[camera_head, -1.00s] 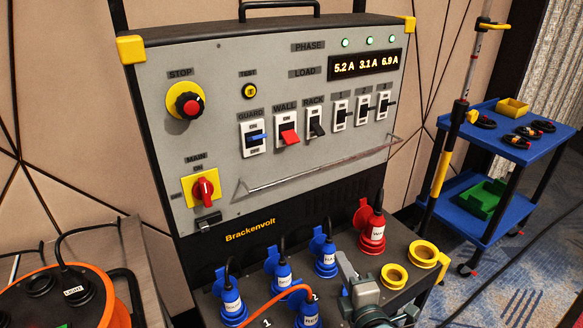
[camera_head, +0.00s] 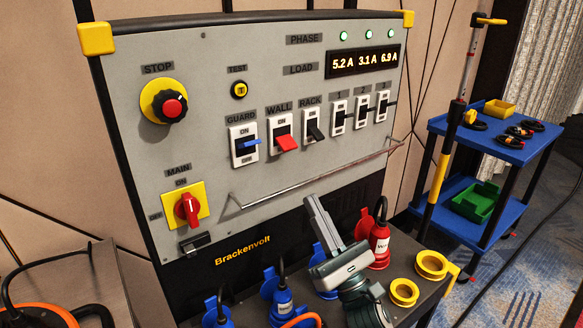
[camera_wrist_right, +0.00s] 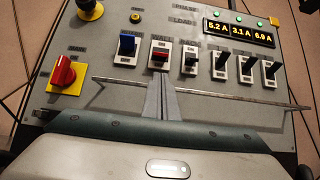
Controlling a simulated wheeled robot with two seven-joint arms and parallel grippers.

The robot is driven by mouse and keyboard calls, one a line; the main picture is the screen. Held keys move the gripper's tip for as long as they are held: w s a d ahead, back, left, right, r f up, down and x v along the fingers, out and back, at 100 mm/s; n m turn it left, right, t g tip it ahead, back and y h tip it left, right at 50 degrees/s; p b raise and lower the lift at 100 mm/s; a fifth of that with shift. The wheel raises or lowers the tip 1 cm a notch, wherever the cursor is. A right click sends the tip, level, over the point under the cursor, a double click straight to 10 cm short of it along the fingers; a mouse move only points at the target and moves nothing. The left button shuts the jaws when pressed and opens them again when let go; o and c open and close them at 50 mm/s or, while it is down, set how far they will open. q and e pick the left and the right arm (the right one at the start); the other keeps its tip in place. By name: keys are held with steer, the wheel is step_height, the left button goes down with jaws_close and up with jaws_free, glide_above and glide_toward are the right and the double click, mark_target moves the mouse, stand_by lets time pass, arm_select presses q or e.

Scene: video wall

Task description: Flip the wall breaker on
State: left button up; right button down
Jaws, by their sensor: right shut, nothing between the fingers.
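The wall breaker (camera_head: 286,143) is a red lever in a white plate under the WALL label. It juts out and slopes down from the plate; in the right wrist view the red lever (camera_wrist_right: 160,57) sits just beyond my fingertips. My right gripper (camera_head: 309,199) is shut and empty. In the head view its fingers point up, below the wall and rack breakers; in the wrist view the gripper (camera_wrist_right: 158,83) overlaps the rail. I cannot tell the exact gap to the lever. My left gripper is out of view.
A blue guard breaker (camera_head: 247,146) and a black rack breaker (camera_head: 314,131) flank the wall breaker closely. A metal rail (camera_head: 310,172) crosses the panel below them. The red main switch (camera_head: 188,209) is lower left. Plugs, including a red plug (camera_head: 379,240), stand below the panel.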

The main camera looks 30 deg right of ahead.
mark_target(287, 143)
stand_by(0.3)
